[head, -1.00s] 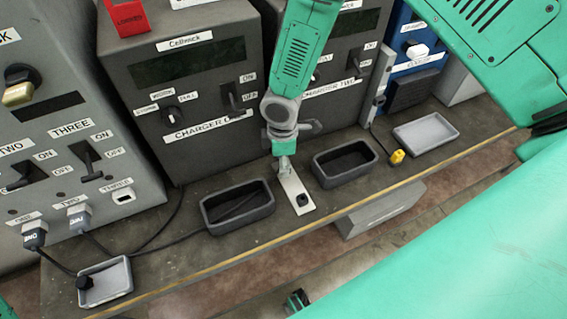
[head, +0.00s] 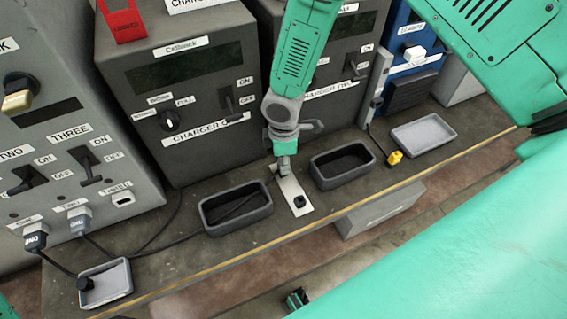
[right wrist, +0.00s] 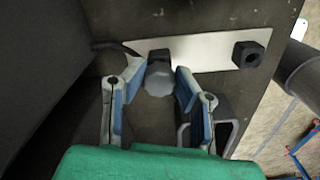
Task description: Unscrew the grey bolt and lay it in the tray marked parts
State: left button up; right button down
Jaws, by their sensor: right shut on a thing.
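The grey bolt (right wrist: 159,79) has a faceted head and shows in the right wrist view, in front of a pale metal strip (right wrist: 205,50). My right gripper (right wrist: 158,80) is shut on it, with a blue-padded finger on each side. In the head view my right gripper (head: 283,168) points down at the far end of the strip (head: 291,188) and hides the bolt. A dark tray (head: 205,219) lies left of the strip and another dark tray (head: 318,175) right of it. I can read no parts mark on any tray. My left gripper is not in view.
A black nut-like piece (head: 298,201) stands on the strip's near end. A light tray (head: 446,141) lies at the right, beside a yellow plug (head: 395,157). Another light tray (head: 123,291) is at lower left. Charger boxes (head: 185,100) with switches wall off the back of the bench.

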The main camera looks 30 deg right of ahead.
jog(key=shift+w+a+r+p, duration=0.1)
jog(key=shift+a+r+p, duration=0.1)
jog(key=shift+r+p, duration=0.35)
jog(key=shift+a+r+p, duration=0.15)
jog(key=shift+r+p, duration=0.25)
jog(key=shift+r, duration=0.45)
jog(key=shift+d+r+p, duration=0.25)
jog(key=shift+r+p, duration=0.55)
jog(key=shift+r, duration=0.35)
jog(key=shift+a, duration=0.1)
